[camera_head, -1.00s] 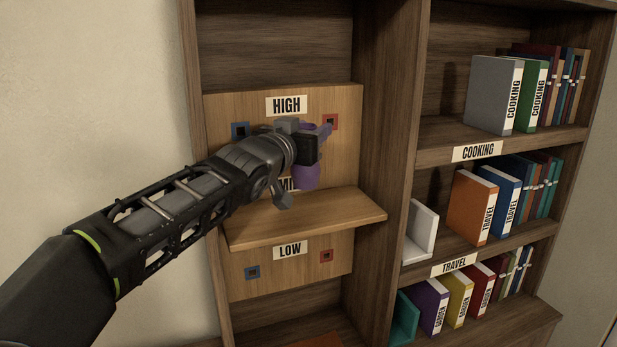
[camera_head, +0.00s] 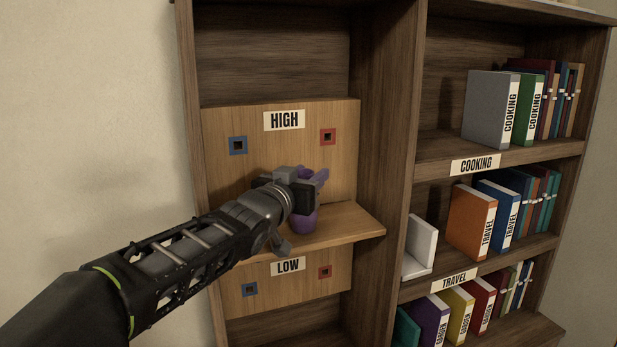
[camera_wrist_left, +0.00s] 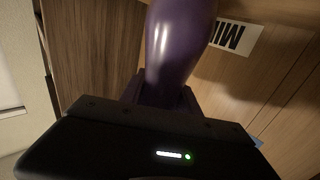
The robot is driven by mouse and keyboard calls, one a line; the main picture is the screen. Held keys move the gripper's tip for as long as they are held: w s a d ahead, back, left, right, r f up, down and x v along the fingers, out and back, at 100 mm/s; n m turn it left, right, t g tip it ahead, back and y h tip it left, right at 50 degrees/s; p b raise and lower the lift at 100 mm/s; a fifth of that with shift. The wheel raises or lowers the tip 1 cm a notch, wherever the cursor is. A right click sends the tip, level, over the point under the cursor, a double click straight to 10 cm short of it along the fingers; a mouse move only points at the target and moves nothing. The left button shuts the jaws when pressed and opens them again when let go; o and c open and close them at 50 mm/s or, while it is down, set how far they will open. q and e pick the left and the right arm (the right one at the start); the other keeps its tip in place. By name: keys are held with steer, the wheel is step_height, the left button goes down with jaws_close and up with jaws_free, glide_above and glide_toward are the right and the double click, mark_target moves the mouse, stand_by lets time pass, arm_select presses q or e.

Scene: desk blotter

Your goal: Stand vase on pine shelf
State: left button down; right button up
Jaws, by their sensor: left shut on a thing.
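A purple vase (camera_head: 304,219) is in my left gripper (camera_head: 306,190), which is shut on it. The vase is upright at the pine shelf (camera_head: 345,226), its lower end at or just above the board; I cannot tell if it touches. My gripper hides the vase's middle. In the left wrist view the glossy purple vase (camera_wrist_left: 178,45) rises from between the fingers (camera_wrist_left: 160,95). My right gripper is not in view.
The pine back panel carries HIGH (camera_head: 284,120) and LOW (camera_head: 288,266) labels, with blue (camera_head: 238,145) and red (camera_head: 328,137) square sockets. An upright divider (camera_head: 385,130) stands right of the shelf. Books (camera_head: 470,222) fill the bays beyond, with a white bookend (camera_head: 418,246).

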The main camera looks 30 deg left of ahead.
arm_select(q)
steer(key=shift+f, duration=0.1)
steer(key=c, duration=0.9)
jaws_free()
steer(key=shift+s, duration=0.15)
steer(key=s, duration=0.4)
steer(key=s+d+b, duration=0.1)
steer(key=s, duration=0.2)
steer(key=s+d, duration=0.1)
steer(key=s, duration=0.3)
steer(key=shift+s, duration=0.3)
